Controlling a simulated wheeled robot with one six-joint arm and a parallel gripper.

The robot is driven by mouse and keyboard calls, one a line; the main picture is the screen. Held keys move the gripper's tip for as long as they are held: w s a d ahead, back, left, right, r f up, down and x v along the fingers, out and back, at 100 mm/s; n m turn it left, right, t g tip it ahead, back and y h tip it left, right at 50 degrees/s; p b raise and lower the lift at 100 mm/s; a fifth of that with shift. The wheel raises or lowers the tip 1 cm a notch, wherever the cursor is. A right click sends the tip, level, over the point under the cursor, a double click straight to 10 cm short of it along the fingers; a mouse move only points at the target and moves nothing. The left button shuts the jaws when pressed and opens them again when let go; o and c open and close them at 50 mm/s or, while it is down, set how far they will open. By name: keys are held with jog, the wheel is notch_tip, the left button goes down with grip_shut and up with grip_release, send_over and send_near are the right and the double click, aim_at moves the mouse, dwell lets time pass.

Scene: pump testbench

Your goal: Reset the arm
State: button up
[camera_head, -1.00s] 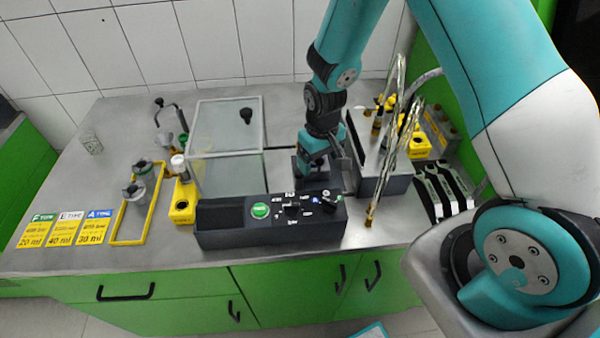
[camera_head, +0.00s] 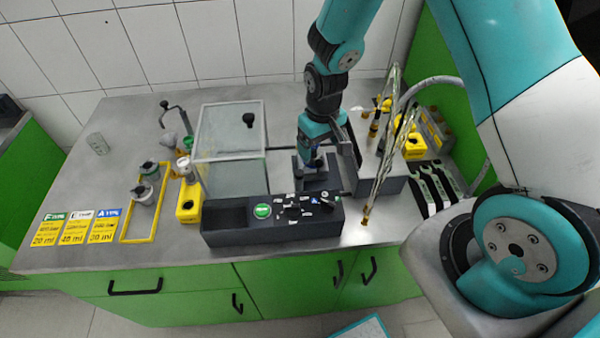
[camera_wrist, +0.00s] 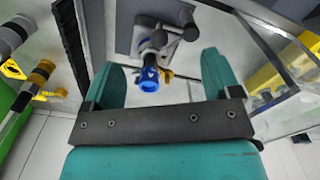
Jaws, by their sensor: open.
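My arm reaches down from the upper right in the head view. My gripper (camera_head: 318,150) hangs above the bench between the clear box and the grey pump block. In the wrist view my gripper (camera_wrist: 160,82) has its two teal fingers spread apart, with nothing held between them. A blue-tipped fitting on a grey stand (camera_wrist: 148,78) shows beyond and between the fingers; I cannot tell its exact distance. The stand's dark base (camera_head: 318,182) is partly hidden by my gripper in the head view.
A clear lidded box (camera_head: 228,140) stands left of my gripper. A dark control panel (camera_head: 270,220) with a green button lies in front. Tubes (camera_head: 385,165) rise at the right beside the grey block (camera_head: 382,183). A yellow frame (camera_head: 140,238) holds jars at left.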

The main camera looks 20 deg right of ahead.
jog(key=s+a+r+n+y+b, duration=0.2)
jog(key=s+a+r+b, duration=0.35)
jog(key=a+r, duration=0.2)
jog(key=s+a+r+n+y+b, duration=0.1)
jog(key=s+r+b, duration=0.2)
jog(key=s, duration=0.5)
jog(key=s+a+r+n+y+b, duration=0.1)
jog(key=s+a+r+n+b, duration=0.1)
jog(key=s, duration=0.6)
jog(key=shift+r+b, duration=0.7)
jog(key=shift+r, duration=0.1)
